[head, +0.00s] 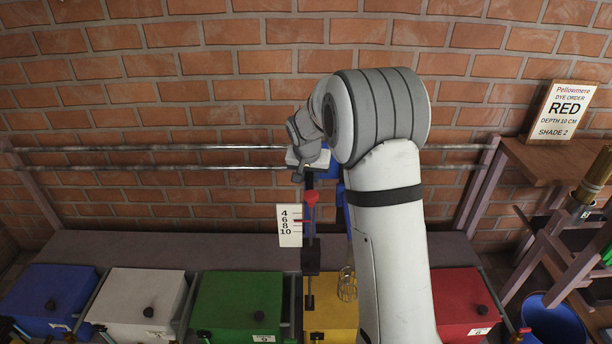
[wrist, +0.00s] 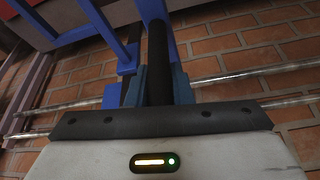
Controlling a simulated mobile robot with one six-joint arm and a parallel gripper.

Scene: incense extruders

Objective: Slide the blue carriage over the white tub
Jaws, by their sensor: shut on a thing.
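The blue carriage (head: 326,168) rides on two horizontal metal rails against the brick wall, partly hidden behind my arm. It stands roughly above the yellow tub (head: 330,318). The white tub (head: 140,300) is on the bench to the left, with the green tub (head: 236,300) between it and the yellow one. My gripper (head: 308,172) is at the carriage's front. In the wrist view my gripper (wrist: 160,88) is shut on a dark upright post of the carriage, with blue carriage parts (wrist: 120,62) behind it. The fingertips are hard to make out in the head view.
A depth scale (head: 290,226), a red pointer (head: 311,198) and a whisk (head: 347,285) hang below the carriage. Blue (head: 55,298) and red (head: 466,300) tubs stand at the row's ends. The rails (head: 150,157) look clear leftward to the left post. A sign (head: 563,112) reads RED.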

